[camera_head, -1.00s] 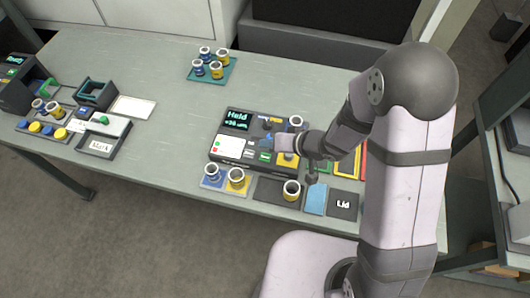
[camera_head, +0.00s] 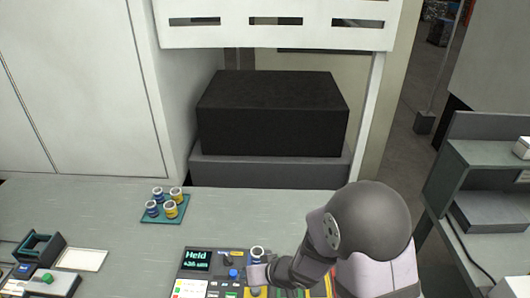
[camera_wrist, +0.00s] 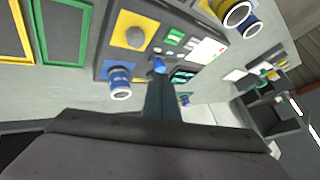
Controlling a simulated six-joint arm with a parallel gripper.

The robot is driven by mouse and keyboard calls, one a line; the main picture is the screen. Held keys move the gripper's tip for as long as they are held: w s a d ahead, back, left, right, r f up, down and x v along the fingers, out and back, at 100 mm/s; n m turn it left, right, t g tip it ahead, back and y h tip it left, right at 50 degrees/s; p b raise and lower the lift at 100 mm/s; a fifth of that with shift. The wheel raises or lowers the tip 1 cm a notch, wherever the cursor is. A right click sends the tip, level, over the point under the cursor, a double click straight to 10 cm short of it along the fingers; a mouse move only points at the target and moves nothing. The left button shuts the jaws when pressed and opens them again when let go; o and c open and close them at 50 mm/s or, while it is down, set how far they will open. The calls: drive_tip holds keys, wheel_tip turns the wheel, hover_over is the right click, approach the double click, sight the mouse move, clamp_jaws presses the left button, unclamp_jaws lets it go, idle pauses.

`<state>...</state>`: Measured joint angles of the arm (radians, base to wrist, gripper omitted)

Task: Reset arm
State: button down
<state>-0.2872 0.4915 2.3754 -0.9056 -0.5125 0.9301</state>
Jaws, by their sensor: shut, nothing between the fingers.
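My gripper (camera_wrist: 160,88) is shut and empty in the wrist view, its dark fingers pointing over the control panel. In the head view my wrist sits over the right part of the panel (camera_head: 197,273), whose screen reads "Held". The fingertips are hard to make out there. A blue-banded can (camera_wrist: 119,82) stands on the panel beside my fingers; a can (camera_head: 257,253) also shows just behind my wrist in the head view. A blue knob (camera_wrist: 158,65) lies just beyond the fingertips; whether they touch it I cannot tell.
A teal tray (camera_head: 164,221) with several blue and yellow cans stands on the table behind the panel. A dark frame-like fixture (camera_head: 38,247) and white plate (camera_head: 82,260) are at left. The table's back is largely clear. A shelf unit (camera_head: 480,158) stands at right.

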drive_tip(key=s+d+r+m+h+b, duration=0.15)
drive_tip(key=d+h, duration=0.55)
drive_tip(key=d, duration=1.1)
drive_tip(key=s+d+r+m+g, duration=0.2)
drive_tip(key=s+g, duration=0.3)
drive_tip(key=s, duration=0.9)
drive_tip(key=shift+d+r+b, duration=0.35)
drive_tip(key=shift+d+r, duration=0.2)
drive_tip(key=shift+d, duration=0.05)
